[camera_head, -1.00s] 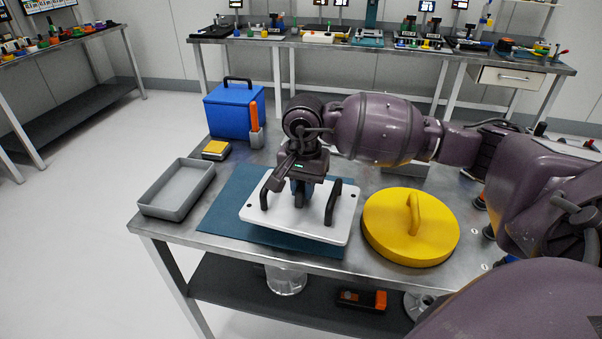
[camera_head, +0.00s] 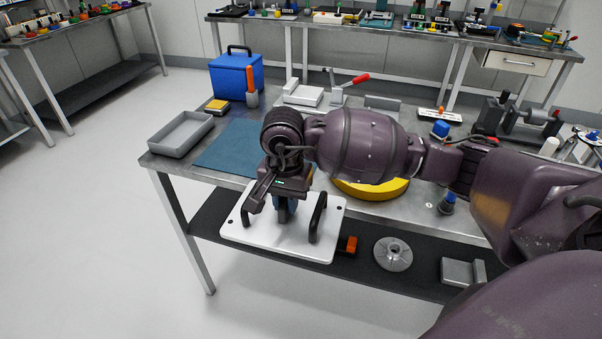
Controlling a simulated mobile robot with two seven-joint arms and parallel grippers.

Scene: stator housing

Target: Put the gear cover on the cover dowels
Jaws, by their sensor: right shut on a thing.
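The gear cover, which I take to be the white plate (camera_head: 268,238) with two black handles and small dark corner holes, hangs in front of the workbench's front edge. My right gripper (camera_head: 283,214) points down at the plate's middle, between the handles, and is shut on it. The exact grip point is partly hidden by the fingers. My left gripper is not in view. I cannot make out the cover dowels.
On the workbench (camera_head: 195,166) are a blue mat (camera_head: 225,150), a grey tray (camera_head: 180,136), a blue box (camera_head: 235,77) and a yellow disc (camera_head: 372,190) partly behind my arm. The lower shelf (camera_head: 365,268) holds a grey flanged part (camera_head: 393,253). Open floor lies in front.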

